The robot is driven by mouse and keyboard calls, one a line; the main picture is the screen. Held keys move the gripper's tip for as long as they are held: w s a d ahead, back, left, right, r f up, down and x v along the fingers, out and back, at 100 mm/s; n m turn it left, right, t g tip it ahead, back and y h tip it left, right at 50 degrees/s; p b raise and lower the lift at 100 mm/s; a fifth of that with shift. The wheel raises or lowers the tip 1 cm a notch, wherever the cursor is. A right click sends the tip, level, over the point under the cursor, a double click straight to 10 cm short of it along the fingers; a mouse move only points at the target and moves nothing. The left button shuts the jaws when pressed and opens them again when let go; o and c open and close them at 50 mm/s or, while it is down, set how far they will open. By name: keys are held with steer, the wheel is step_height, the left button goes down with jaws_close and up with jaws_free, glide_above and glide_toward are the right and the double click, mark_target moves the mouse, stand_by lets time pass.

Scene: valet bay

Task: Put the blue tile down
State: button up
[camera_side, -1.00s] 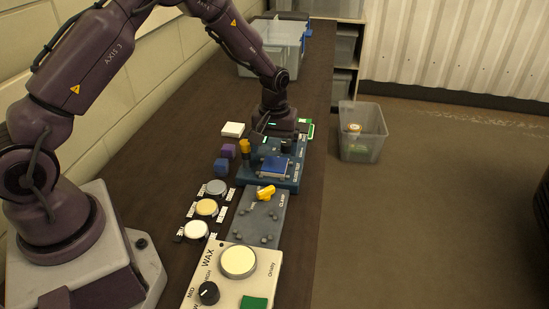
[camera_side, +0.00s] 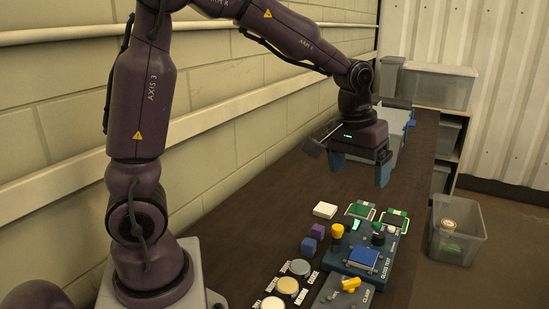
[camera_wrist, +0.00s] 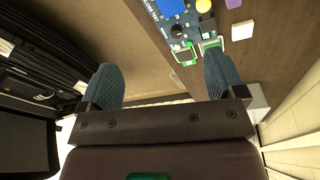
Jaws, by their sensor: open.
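The blue tile (camera_side: 364,257) lies flat on the blue gloss test unit (camera_side: 341,263) in the side view. It also shows at the top edge of the wrist view (camera_wrist: 172,7), partly cut off. My gripper (camera_side: 361,172) is raised above the bench, behind the unit and well clear of the tile. Its two blue fingers are spread wide in the wrist view (camera_wrist: 160,68), with nothing between them.
A clear bin (camera_side: 457,229) stands on the floor at right.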

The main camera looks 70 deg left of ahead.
steer(key=s+d+r+m+t, duration=0.1)
steer(key=s+d+r+m, duration=0.1)
steer(key=s, duration=0.7)
steer(key=s+d+r+m+t, duration=0.2)
steer(key=s+r+m, duration=0.1)
steer(key=s, duration=0.6)
steer(key=shift+r+m+t, duration=0.3)
steer(key=shift+r+m, duration=0.1)
steer(key=shift+r, duration=0.15)
steer(key=shift+c, duration=0.5)
